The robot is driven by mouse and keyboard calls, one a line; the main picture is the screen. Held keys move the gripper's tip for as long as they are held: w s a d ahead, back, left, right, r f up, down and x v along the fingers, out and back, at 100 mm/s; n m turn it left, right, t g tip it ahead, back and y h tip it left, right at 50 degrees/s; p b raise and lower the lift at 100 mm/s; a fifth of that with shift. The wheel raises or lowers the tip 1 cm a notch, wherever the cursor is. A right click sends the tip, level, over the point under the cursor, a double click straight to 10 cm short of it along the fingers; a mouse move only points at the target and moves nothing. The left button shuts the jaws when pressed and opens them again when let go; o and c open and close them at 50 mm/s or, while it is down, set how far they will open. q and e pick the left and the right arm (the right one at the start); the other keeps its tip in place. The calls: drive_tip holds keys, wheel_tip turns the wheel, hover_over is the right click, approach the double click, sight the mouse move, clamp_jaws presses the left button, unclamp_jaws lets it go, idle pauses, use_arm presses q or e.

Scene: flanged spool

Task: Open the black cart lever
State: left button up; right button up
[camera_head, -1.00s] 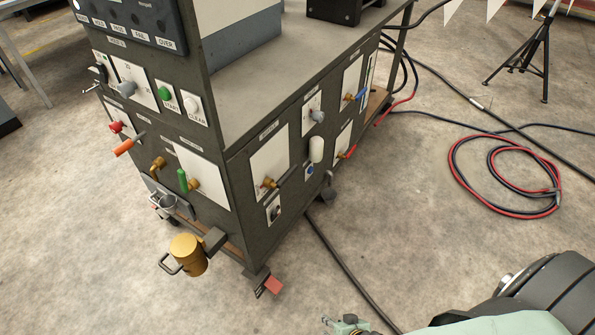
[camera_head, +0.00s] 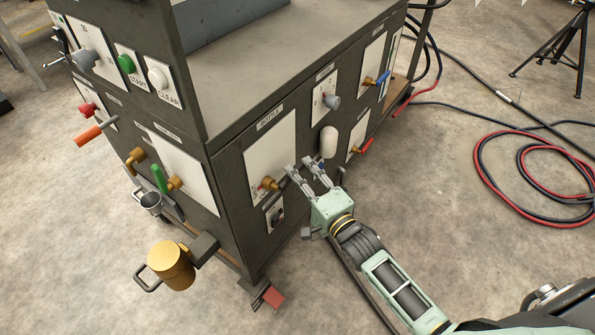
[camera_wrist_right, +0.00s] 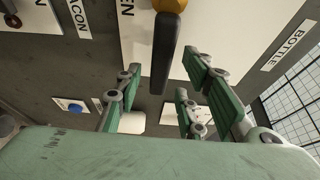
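The black lever (camera_wrist_right: 167,55) hangs from a brass valve on a white panel of the dark cart in the right wrist view. In the head view the brass valve (camera_head: 270,184) shows under the BOTTLE label, and the lever is mostly hidden by my fingers. My right gripper (camera_head: 305,166) is open in front of this panel. In the right wrist view its green fingers stand apart, with the lever between them in the picture; I see no clear contact. My left gripper is not in view.
The cart carries a white knob (camera_head: 328,142), a red lever (camera_head: 361,147) and a blue lever (camera_head: 377,79) close by on the same face. A brass cylinder (camera_head: 171,265) juts out at the corner. Red and black hoses (camera_head: 535,172) lie on the floor at right.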

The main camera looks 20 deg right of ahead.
drive_tip(key=shift+x, duration=1.3)
clamp_jaws()
drive_tip(key=shift+f, duration=0.1)
